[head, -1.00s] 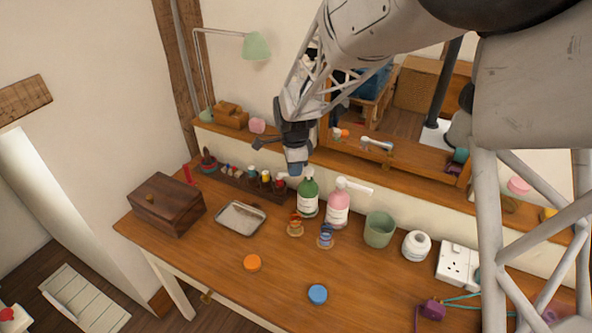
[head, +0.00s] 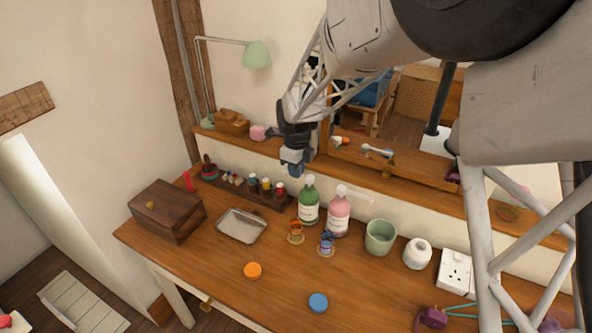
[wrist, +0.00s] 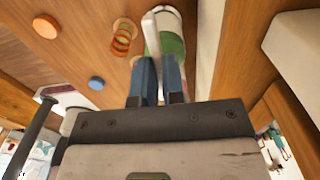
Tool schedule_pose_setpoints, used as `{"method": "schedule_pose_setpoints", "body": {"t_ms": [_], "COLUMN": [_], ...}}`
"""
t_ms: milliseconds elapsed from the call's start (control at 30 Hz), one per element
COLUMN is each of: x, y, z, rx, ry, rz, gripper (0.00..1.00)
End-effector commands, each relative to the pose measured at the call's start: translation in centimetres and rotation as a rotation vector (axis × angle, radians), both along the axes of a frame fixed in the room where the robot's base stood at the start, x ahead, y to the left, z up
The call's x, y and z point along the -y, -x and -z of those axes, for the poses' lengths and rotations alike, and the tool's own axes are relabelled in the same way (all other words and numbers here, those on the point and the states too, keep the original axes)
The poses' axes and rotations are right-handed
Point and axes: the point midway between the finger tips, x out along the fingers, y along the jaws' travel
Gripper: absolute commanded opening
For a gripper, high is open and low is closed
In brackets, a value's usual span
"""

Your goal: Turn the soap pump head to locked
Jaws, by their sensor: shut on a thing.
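The green soap bottle (head: 308,209) stands upright on the desk, with its white pump head (head: 309,180) on top. Beside it on the right stands a pink bottle (head: 339,219), whose white nozzle points right. My gripper (head: 293,168) is just above and left of the green bottle's top. In the wrist view the blue fingers (wrist: 158,82) are close together at the white pump nozzle (wrist: 150,34), with the green bottle (wrist: 172,42) behind it. The gripper is shut on the pump head; the fingers hide part of it.
Near the bottles are coiled ornaments (head: 326,243), a green cup (head: 380,237) and a white round jar (head: 417,253). A rack of small jars (head: 252,187) is behind left, below a wooden ledge (head: 235,137).

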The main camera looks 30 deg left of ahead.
Motion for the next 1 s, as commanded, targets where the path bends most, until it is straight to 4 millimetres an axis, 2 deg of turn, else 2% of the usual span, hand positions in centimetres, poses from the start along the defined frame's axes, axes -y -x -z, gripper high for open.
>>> {"method": "schedule_pose_setpoints", "body": {"t_ms": [367, 400, 567, 1000], "x": [0.07, 0.07, 0.05, 0.01], "y": [-0.08, -0.08, -0.06, -0.05], "z": [-0.04, -0.04, -0.02, -0.50], "rx": [0.000, 0.000, 0.000, 0.000], "ry": [0.000, 0.000, 0.000, 0.000], "rz": [0.008, 0.008, 0.007, 0.007], "gripper": [0.00, 0.11, 0.36, 0.36]}}
